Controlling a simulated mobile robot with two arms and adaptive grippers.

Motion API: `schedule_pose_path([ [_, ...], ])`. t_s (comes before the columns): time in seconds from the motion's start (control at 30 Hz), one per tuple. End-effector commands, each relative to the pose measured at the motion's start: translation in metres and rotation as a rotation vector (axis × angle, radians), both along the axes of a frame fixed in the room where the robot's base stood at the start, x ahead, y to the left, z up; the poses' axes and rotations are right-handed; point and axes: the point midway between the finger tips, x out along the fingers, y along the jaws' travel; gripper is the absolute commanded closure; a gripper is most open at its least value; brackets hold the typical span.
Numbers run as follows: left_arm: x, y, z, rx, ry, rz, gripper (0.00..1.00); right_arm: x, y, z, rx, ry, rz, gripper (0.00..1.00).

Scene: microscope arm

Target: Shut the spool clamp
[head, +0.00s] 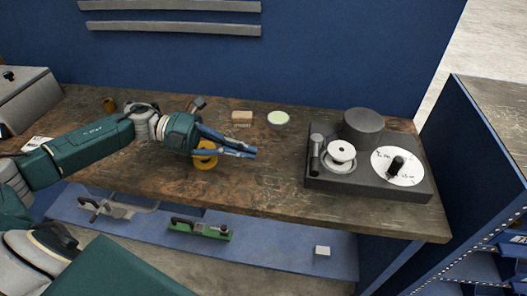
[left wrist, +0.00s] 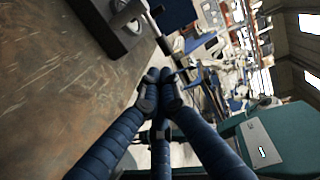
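A black device base (head: 370,188) stands at the right of the table. On it are a white spool (head: 341,151), a small upright grey post (head: 316,146) beside the spool, a dark cylinder (head: 363,126), and a white disc (head: 408,170) with a black knob. I cannot tell which part is the spool clamp, or its state. My left gripper (head: 254,153) is left of the device, apart from it, above the table. Its blue fingers meet at the tips in the left wrist view (left wrist: 160,80), with nothing seen between them. My right gripper is not in view.
A yellow ring-shaped object (head: 205,161) sits beneath my left gripper. A tan block (head: 242,117) and a pale green-topped dish (head: 278,118) lie behind it. A green-based tool (head: 200,229) lies on the lower shelf. The table between my gripper and the device is clear.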

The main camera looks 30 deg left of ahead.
Motion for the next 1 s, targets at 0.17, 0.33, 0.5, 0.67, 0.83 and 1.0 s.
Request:
schedule_pose_path([
  [0.17, 0.01, -0.037, -0.001, -0.006, -0.004, -0.005, 1.0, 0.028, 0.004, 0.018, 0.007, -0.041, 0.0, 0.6],
  [0.33, 0.02, -0.071, -0.008, -0.005, -0.003, -0.003, 1.0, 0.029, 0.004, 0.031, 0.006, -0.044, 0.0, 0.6],
  [0.5, 0.028, -0.099, -0.015, -0.005, -0.001, -0.003, 1.0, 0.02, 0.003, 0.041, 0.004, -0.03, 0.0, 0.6],
  [0.67, 0.032, -0.113, -0.02, -0.003, -0.001, -0.001, 1.0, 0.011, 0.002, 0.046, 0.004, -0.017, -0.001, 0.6],
  [0.83, 0.033, -0.117, -0.023, -0.001, -0.001, -0.001, 1.0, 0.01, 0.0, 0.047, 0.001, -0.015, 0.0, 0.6],
  [1.0, 0.033, -0.117, -0.024, -0.001, -0.001, 0.0, 1.0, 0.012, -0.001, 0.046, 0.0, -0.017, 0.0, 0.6],
])
